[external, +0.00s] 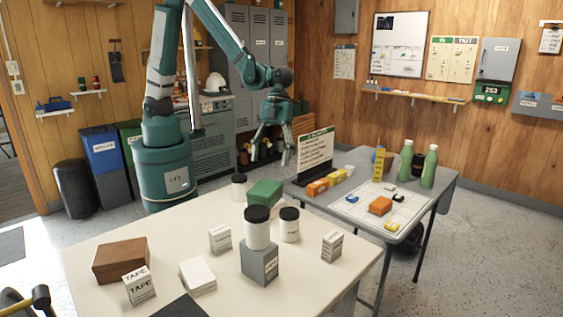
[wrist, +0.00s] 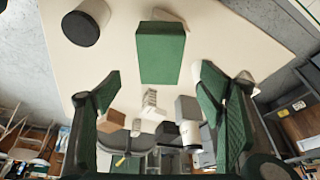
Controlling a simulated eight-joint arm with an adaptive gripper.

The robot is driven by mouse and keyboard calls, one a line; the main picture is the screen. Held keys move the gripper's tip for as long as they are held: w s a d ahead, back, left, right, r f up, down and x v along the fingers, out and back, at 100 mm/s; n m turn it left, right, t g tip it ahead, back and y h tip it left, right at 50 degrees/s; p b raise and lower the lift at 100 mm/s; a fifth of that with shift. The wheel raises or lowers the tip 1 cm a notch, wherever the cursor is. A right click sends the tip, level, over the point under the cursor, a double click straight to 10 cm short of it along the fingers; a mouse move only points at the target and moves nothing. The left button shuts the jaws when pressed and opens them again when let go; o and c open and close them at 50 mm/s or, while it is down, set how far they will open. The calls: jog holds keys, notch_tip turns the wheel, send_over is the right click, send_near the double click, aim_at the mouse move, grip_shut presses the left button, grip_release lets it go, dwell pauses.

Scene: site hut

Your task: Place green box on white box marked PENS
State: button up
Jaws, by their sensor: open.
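The green box (external: 264,194) lies on the white table, behind the jars. In the wrist view the green box (wrist: 162,52) is ahead of my fingers, centred between them. My gripper (external: 272,154) is open and empty, above and beyond the table's far edge; its fingers also show in the wrist view (wrist: 161,78). Small white printed boxes stand on the table: one left of the grey block (external: 220,238), one at the right (external: 332,246). I cannot read PENS on either. A white box (external: 198,275) lies flat with no readable mark; another box (external: 139,286) reads TAPE.
A black-lidded jar stands on a grey block (external: 260,262); other jars (external: 289,224) (external: 239,187) stand near the green box. A brown box (external: 122,260) is at the left. A grey table with an upright sign (external: 315,150) adjoins at the right. The white table's right front is clear.

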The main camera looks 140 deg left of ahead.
jog(key=s+d+r+n+t+y, duration=0.2)
jog(key=s+d+r+n, duration=0.4)
jog(key=s+r, duration=0.3)
jog(key=s+d+r+n+t+y, duration=0.2)
jog(key=s+d+r+n+t, duration=0.1)
jog(key=s+d+r+n, duration=0.4)
jog(key=shift+s+d+r, duration=1.1)
jog(key=shift+s+r, duration=0.05)
jog(key=shift+s, duration=1.1)
jog(key=shift+f, duration=0.15)
notch_tip(320, 180, down, 13)
jog(key=b, duration=1.3)
jog(key=shift+f+b, duration=0.15)
jog(key=shift+b, duration=0.2)
dwell(1.8)
